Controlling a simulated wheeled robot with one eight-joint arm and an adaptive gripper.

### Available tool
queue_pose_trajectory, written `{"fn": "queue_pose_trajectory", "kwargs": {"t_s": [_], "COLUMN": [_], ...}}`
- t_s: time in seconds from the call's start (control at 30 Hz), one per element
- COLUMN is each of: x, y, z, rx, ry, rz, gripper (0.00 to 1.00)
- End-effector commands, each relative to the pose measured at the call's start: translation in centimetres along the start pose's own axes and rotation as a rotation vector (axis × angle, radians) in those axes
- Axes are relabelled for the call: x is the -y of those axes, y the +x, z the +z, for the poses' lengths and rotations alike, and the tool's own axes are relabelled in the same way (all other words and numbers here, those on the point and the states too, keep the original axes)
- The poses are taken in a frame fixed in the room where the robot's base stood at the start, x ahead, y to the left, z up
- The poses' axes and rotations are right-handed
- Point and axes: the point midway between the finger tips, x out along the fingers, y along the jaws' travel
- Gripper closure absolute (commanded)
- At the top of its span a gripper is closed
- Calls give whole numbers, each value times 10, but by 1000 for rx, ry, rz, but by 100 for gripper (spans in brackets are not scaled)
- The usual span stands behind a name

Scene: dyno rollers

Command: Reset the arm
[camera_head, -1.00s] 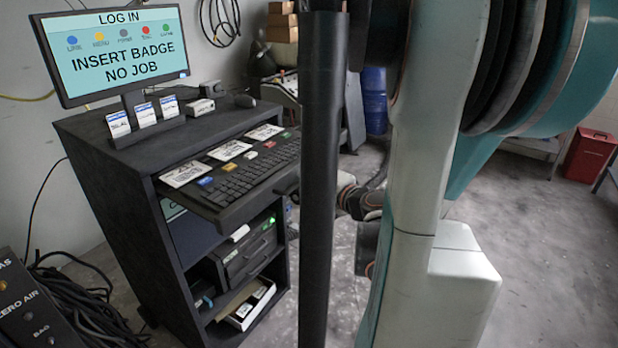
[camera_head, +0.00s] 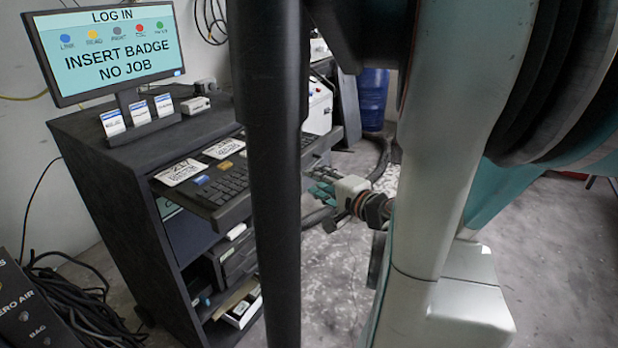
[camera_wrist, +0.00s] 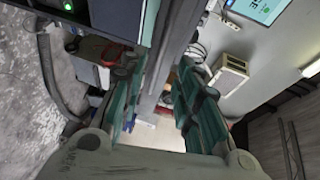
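My gripper (camera_head: 322,192) shows beside the right side of the keyboard tray in the head view, partly behind the black pole. Its teal fingers point left, toward the cart. In the wrist view my gripper (camera_wrist: 160,88) has its two teal fingers spread apart with an empty gap between them. My pale arm link (camera_head: 450,130) fills the middle right of the head view and hides much behind it.
A dark cart (camera_head: 110,170) carries a monitor (camera_head: 105,50) reading "INSERT BADGE NO JOB". Its keyboard tray (camera_head: 215,205) sticks out toward my gripper. Black cables (camera_head: 75,300) lie at lower left. A blue drum (camera_head: 372,98) stands behind. Floor at right is open.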

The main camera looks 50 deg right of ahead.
Motion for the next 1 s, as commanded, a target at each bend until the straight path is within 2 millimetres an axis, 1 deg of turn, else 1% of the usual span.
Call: {"fn": "queue_pose_trajectory", "kwargs": {"t_s": [0.03,0.1,0.2,0.77,0.87,0.97,1.0], "x": [0,0,0,1,13,44,62], "y": [-6,-11,-15,-14,-5,22,37], "z": [-1,0,0,0,-5,-15,-20], "rx": [-3,-2,-1,0,-3,-14,-21], "ry": [1,0,-1,-2,-13,-44,-62], "rz": [0,0,0,0,-3,-11,-16], "gripper": [70,70,70,70,70,70,70]}}
